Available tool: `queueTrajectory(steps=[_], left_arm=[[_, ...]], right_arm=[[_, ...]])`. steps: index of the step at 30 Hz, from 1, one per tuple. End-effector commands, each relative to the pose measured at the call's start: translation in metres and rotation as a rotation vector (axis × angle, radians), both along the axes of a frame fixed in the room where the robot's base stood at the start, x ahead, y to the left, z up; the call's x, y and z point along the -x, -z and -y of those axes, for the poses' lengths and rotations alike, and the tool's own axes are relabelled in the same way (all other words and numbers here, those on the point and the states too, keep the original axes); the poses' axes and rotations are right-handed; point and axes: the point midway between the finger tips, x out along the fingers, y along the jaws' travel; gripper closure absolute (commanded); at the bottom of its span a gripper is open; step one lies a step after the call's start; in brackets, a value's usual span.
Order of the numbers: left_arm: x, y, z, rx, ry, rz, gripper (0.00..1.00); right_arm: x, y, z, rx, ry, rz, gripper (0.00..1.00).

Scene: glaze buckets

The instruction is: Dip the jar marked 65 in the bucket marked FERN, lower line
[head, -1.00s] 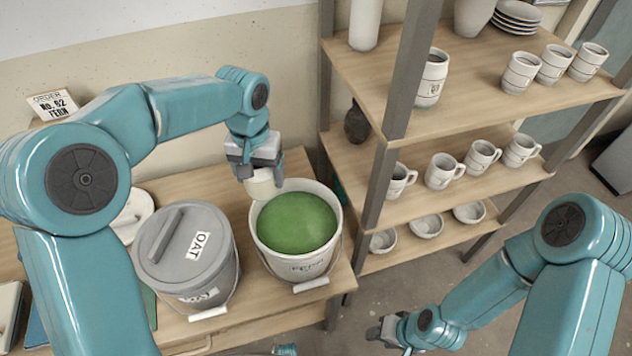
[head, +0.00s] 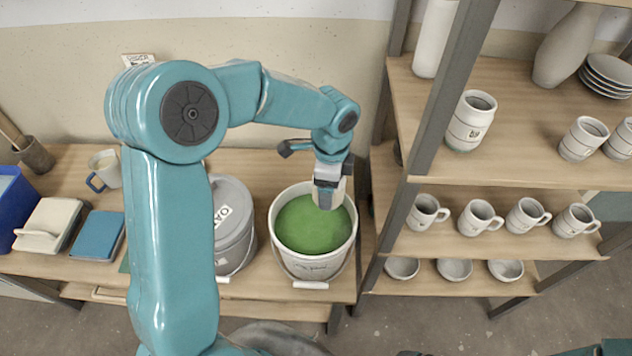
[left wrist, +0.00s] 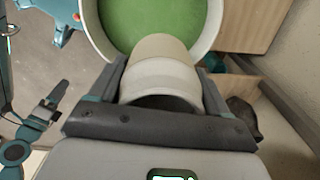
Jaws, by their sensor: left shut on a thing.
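My left gripper (head: 328,192) is shut on a pale jar (head: 343,190) and holds it tilted at the back right part of the open bucket of green glaze (head: 311,270). In the left wrist view the jar (left wrist: 162,80) lies between the fingers, its far end overlapping the bucket's rim and green surface. I cannot tell whether it touches the glaze. Its number is not readable, and no dip line shows. The bucket's front lettering is too small to read now; earlier it looked like FERN. My right gripper (left wrist: 50,105) appears at the left of the wrist view, its jaws unclear.
A lidded grey bucket (head: 234,235) stands left of the green one, partly behind my arm. A shelf unit (head: 440,90) with jars, mugs (head: 480,218) and bowls (head: 455,270) stands close on the right. A mug (head: 104,170) and a blue book (head: 97,235) are on the table's left.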

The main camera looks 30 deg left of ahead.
Motion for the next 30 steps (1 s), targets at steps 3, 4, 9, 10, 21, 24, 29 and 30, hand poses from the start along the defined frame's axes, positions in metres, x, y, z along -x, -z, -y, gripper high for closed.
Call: queueTrajectory(steps=[3, 4, 9, 10, 21, 24, 29, 30], left_arm=[[0.015, -0.003, -0.014, 0.003, 0.287, -0.001, 0.66], [0.018, -0.002, -0.017, 0.004, 0.348, 0.0, 0.66], [0.029, 0.001, -0.025, 0.007, 0.584, 0.003, 0.66], [0.03, 0.001, -0.026, 0.007, 0.606, 0.003, 0.66], [0.031, 0.027, -0.024, 0.007, 0.654, 0.003, 0.66], [0.03, 0.04, -0.023, 0.007, 0.654, 0.003, 0.66], [0.029, 0.042, -0.021, 0.007, 0.654, 0.004, 0.66], [0.03, 0.042, -0.02, 0.007, 0.654, 0.003, 0.66]], right_arm=[[0.0, -0.014, 0.0, 0.0, 0.0, 0.0, 0.0], [0.0, -0.015, 0.0, 0.0, 0.0, 0.0, 0.0], [0.0, -0.02, 0.0, 0.0, 0.001, 0.0, 0.0], [0.0, -0.02, 0.0, 0.0, 0.001, 0.0, 0.0], [0.0, 0.001, 0.0, 0.0, 0.001, 0.0, 0.0], [0.0, 0.013, 0.0, 0.0, 0.001, 0.0, 0.0], [0.0, 0.013, 0.0, 0.0, 0.001, 0.0, 0.0], [0.0, 0.013, 0.0, 0.0, 0.001, 0.0, 0.0]])
